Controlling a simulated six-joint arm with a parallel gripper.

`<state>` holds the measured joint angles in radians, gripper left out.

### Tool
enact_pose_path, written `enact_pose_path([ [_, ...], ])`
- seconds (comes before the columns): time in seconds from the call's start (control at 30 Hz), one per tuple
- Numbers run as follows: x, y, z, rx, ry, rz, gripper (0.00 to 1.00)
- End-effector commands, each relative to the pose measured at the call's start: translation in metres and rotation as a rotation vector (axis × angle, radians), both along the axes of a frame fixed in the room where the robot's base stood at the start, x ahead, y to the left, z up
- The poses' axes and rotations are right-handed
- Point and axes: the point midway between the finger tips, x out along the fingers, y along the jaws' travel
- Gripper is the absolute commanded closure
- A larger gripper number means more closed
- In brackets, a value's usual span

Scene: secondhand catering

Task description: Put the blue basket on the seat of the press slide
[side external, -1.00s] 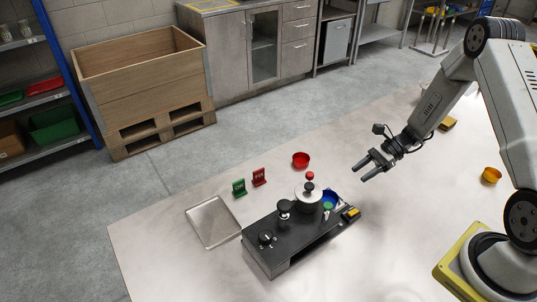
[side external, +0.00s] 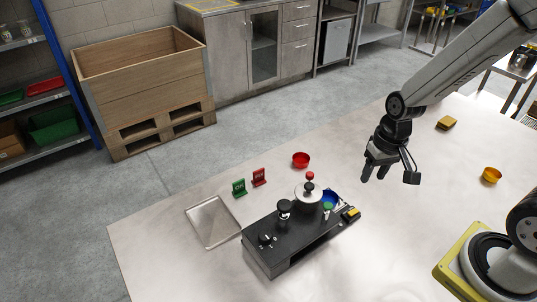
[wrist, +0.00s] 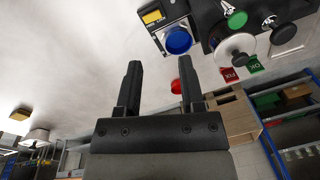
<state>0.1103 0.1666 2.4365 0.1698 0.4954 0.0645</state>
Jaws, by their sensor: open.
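A small round blue basket (side external: 331,196) shows at the right end of a black press unit (side external: 290,242), partly hidden behind the press parts. In the wrist view the blue basket (wrist: 179,41) appears within a pale metal square at the end of the unit, near a yellow label (wrist: 152,17). I cannot tell whether that square is the slide's seat. The unit carries a pale round disc with a red knob (side external: 310,176), and black and green knobs. My gripper (side external: 375,177) is open and empty above the table, right of the basket and apart from it. Its fingers (wrist: 160,64) show clear space between them.
A red bowl (side external: 300,160), green sign (side external: 239,188) and red sign (side external: 259,177) stand behind the unit. A shallow metal tray (side external: 203,236) lies left. A yellow bowl (side external: 491,175) and yellow block (side external: 447,123) are right. The table between my gripper and base is clear.

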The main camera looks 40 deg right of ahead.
Motion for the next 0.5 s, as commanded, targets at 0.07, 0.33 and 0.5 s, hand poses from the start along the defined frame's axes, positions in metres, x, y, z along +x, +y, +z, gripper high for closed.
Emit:
enact_pose_path([
  [0.07,-0.003,0.007,0.009,-0.043,-0.064,0.108,0.5],
  [0.33,-0.008,0.017,0.022,-0.117,-0.18,0.302,0.5],
  [0.5,-0.008,0.018,0.022,-0.122,-0.187,0.316,0.5],
])
